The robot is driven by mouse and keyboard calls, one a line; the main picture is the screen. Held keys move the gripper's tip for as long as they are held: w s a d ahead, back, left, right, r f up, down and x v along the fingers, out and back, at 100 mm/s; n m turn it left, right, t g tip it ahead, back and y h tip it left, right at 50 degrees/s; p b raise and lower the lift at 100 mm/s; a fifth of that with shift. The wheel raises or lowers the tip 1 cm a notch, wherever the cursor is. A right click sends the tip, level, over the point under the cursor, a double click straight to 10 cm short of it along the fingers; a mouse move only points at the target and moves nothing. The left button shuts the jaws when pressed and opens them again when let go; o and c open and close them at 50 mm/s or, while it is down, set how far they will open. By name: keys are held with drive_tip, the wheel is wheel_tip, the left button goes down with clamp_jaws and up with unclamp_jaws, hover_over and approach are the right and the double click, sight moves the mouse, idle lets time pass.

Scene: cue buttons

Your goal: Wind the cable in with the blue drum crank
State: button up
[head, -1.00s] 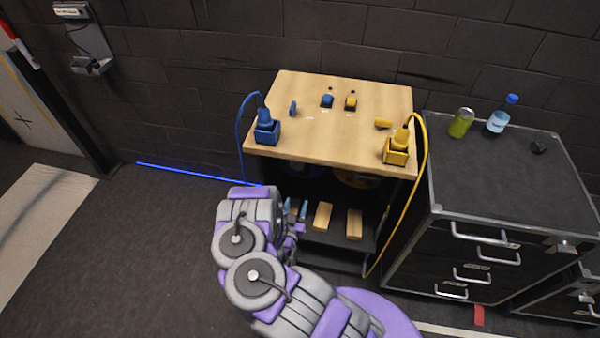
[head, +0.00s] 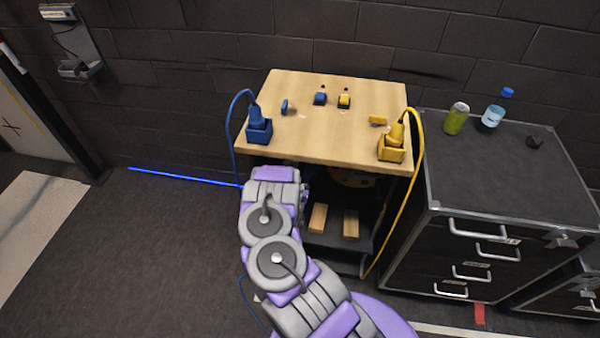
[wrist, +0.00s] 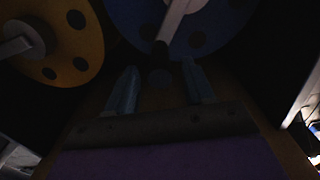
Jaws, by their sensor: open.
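The blue drum (wrist: 215,22) shows dimly at the top of the wrist view, with a pale crank arm (wrist: 180,15) across it. A dark knob-like crank handle (wrist: 160,48) is at the arm's lower end. My gripper (wrist: 159,75) is open, with its two bluish fingers apart below the drum, left and right of the handle's line. I cannot tell how deep the handle reaches between them. A blue cable (head: 185,177) lies along the floor to the left.
A yellow drum (wrist: 60,35) with its own crank is close on the left in the wrist view. The wooden bench top (head: 300,140) is overhead, with a blue plug box (head: 259,131) and a yellow one (head: 391,150). Wooden blocks (head: 318,218) sit on the lower shelf. A black cabinet (head: 470,245) stands right.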

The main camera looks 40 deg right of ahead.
drive_tip(key=shift+x, duration=1.3)
clamp_jaws()
